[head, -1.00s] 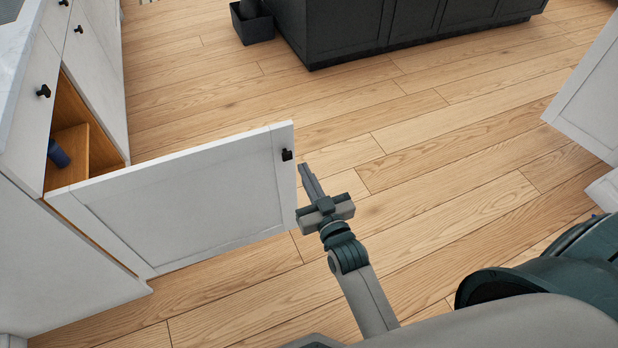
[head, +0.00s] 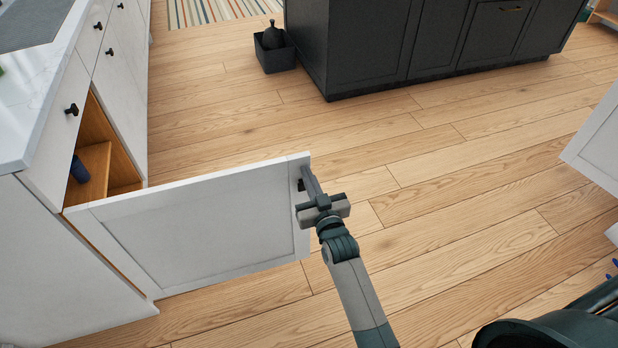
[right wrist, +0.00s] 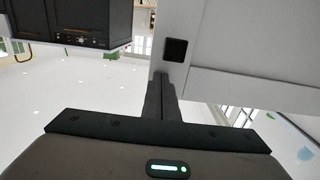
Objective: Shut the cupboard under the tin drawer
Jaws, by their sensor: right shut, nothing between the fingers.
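The white cupboard door (head: 205,228) stands wide open, swung out from the white cabinet at the left. Its free edge points right, with a small black knob (head: 300,185) near the top corner. The same door (right wrist: 240,62) and knob (right wrist: 175,50) show in the right wrist view. Above the cupboard opening is a closed drawer (head: 58,135) with a black knob. My right gripper (head: 308,174) is shut and empty, its fingers at the door's free edge beside the knob. I cannot tell whether they touch. My left gripper is not in view.
Inside the cupboard are a wooden shelf (head: 92,168) and a dark blue item (head: 79,170). A dark island (head: 400,45) stands at the back, with a dark bin (head: 273,50) beside it. Another white panel (head: 600,140) is at the right edge. The wooden floor between is clear.

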